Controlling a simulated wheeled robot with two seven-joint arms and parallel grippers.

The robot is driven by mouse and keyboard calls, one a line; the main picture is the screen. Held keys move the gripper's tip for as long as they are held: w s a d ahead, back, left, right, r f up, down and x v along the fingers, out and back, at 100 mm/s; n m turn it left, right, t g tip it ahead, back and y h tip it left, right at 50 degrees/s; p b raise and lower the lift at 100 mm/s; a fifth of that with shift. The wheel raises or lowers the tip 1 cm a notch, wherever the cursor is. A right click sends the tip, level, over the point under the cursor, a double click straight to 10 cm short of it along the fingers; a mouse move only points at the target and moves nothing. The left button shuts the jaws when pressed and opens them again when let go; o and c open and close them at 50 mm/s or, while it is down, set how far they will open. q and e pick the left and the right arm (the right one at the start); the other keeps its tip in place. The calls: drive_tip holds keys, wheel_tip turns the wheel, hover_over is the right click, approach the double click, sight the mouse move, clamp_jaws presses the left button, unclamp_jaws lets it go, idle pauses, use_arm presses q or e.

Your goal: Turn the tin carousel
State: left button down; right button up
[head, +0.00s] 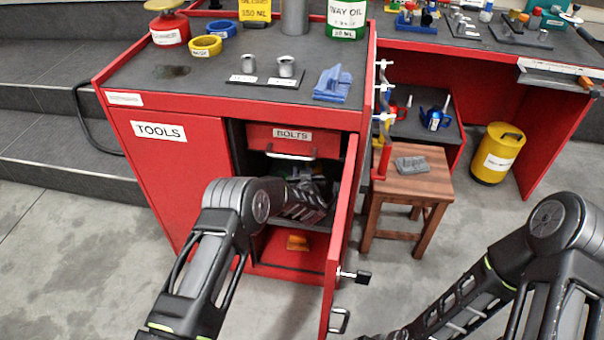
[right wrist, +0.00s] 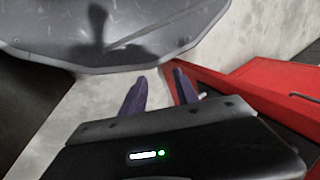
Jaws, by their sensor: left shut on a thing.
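The tin carousel (head: 318,171) shows only in part, as a cluttered shape on the inner shelf of the open red cabinet, under the BOLTS drawer. My left arm reaches through the doorway and hides most of it. My left gripper (head: 318,187) is inside the cabinet at the carousel, shut on a part of it; the fingertips are hard to make out. My right gripper (right wrist: 160,78) is open and empty in the right wrist view, with its two dark fingers apart. It is outside the head view.
The open cabinet door (head: 344,225) stands just right of my left arm. The BOLTS drawer (head: 292,140) hangs above. A wooden stool (head: 405,190) and a yellow canister (head: 498,153) stand to the right. Grey floor is clear at the left.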

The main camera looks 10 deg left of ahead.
idle(0.5)
use_arm(q)
drive_tip(key=c, duration=1.1)
unclamp_jaws()
drive_tip(key=p+v, duration=0.2)
drive_tip(key=v, duration=0.5)
drive_tip(key=shift+s+d+r, duration=0.1)
drive_tip(key=shift+s+d, duration=0.1)
drive_tip(key=shift+s, duration=0.15)
